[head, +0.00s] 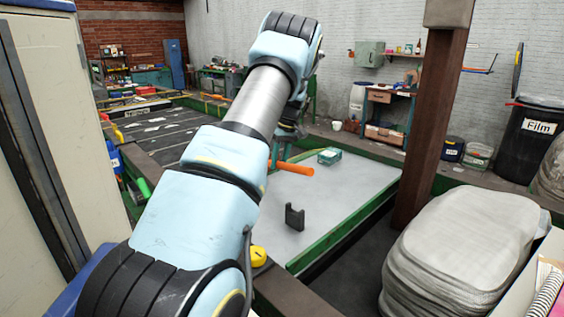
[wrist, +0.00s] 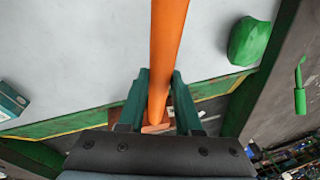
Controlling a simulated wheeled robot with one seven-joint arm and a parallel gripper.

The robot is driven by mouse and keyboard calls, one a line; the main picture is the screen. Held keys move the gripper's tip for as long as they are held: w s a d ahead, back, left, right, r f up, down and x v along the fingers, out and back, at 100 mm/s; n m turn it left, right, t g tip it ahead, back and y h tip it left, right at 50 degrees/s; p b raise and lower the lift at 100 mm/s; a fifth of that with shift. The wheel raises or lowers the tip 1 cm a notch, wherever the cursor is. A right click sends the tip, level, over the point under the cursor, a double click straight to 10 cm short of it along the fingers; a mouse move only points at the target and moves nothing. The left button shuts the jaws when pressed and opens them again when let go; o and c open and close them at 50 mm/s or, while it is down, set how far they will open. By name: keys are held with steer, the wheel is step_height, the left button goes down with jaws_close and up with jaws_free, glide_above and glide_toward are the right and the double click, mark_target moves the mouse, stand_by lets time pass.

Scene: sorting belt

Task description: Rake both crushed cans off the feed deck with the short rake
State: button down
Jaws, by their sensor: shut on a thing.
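My gripper (wrist: 160,98) is shut on an orange handle (wrist: 168,40), which also shows in the head view (head: 292,168) sticking out to the right over the deck. I take it to be the short rake's; its head is not visible. The pale grey feed deck (head: 345,190) has green edges. In the wrist view a crumpled green lump (wrist: 249,42), possibly a crushed can, lies on the deck near its edge, right of the handle. I cannot make out a second can; my arm covers part of the deck in the head view.
A dark notched block (head: 294,217) stands on the deck. A small green box (head: 329,155) sits at its far side. A brown post (head: 425,120) and a stack of grey sacks (head: 460,250) stand right of the deck. A yellow roll (head: 258,256) lies at the near edge.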

steer(key=shift+w+a+f+p, duration=0.15)
steer(key=shift+w+a+f, duration=0.2)
steer(key=shift+w+a, duration=0.4)
steer(key=shift+w+a+f+p, duration=0.15)
steer(key=shift+w+a+f, duration=0.15)
steer(key=shift+w+a, duration=0.45)
steer(key=shift+w+a+f+p, duration=0.15)
steer(key=shift+w+a+f, duration=0.2)
steer(key=shift+w+a, duration=0.4)
steer(key=shift+d, duration=0.1)
